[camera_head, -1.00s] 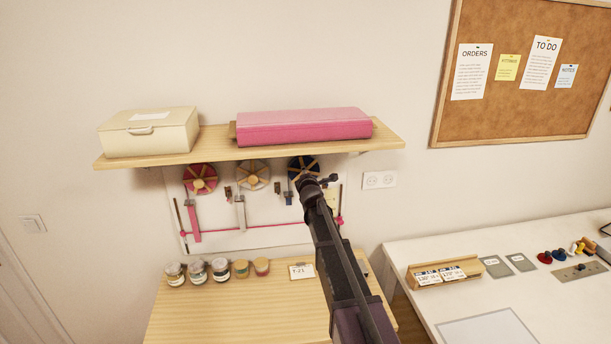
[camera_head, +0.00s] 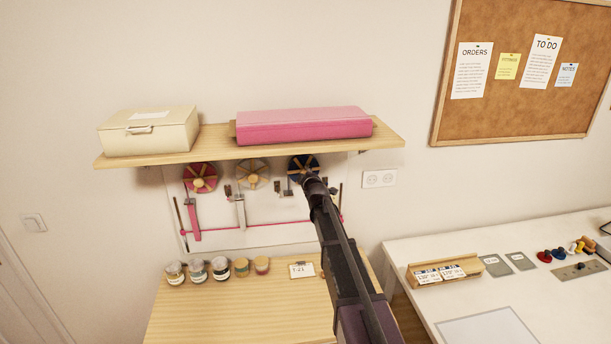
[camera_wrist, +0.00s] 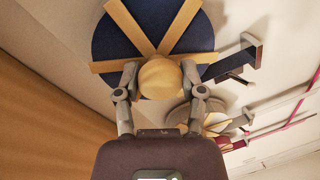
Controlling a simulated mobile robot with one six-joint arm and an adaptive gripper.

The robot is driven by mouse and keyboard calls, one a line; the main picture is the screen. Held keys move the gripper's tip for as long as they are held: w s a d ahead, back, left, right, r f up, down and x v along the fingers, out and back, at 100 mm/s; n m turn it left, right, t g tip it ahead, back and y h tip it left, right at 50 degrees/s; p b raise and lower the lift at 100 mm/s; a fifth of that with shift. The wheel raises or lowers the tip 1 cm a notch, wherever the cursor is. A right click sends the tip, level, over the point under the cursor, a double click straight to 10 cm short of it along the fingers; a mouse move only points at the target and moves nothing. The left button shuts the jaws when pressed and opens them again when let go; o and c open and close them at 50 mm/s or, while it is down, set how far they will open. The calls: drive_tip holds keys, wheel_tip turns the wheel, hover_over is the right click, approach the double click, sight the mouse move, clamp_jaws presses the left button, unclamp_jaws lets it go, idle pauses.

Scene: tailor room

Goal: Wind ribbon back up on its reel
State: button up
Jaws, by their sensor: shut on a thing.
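A dark blue reel (camera_head: 295,164) with tan spokes hangs on the wall panel under the shelf, partly covered by my arm in the head view. It fills the top of the wrist view (camera_wrist: 108,38). My gripper (camera_wrist: 160,74) is shut on the round tan knob (camera_wrist: 160,80) at the reel's face, one finger on each side. A pink-red reel (camera_head: 200,177) with a pink ribbon (camera_head: 194,222) hanging down and a grey-white reel (camera_head: 252,175) with a pale ribbon (camera_head: 240,214) hang to the left. Any ribbon from the blue reel is hard to make out.
A wooden shelf (camera_head: 215,155) sits close above the reels, holding a cream box (camera_head: 150,133) and a pink roll (camera_head: 305,127). A thin pink-red bar (camera_head: 260,229) crosses the panel below. Several jars (camera_head: 220,268) stand on the wooden table (camera_head: 230,310).

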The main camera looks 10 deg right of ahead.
drive_tip(key=shift+m, duration=0.4)
drive_tip(key=o, duration=1.2)
drive_tip(key=shift+c, duration=0.2)
drive_tip(key=shift+n, duration=0.5)
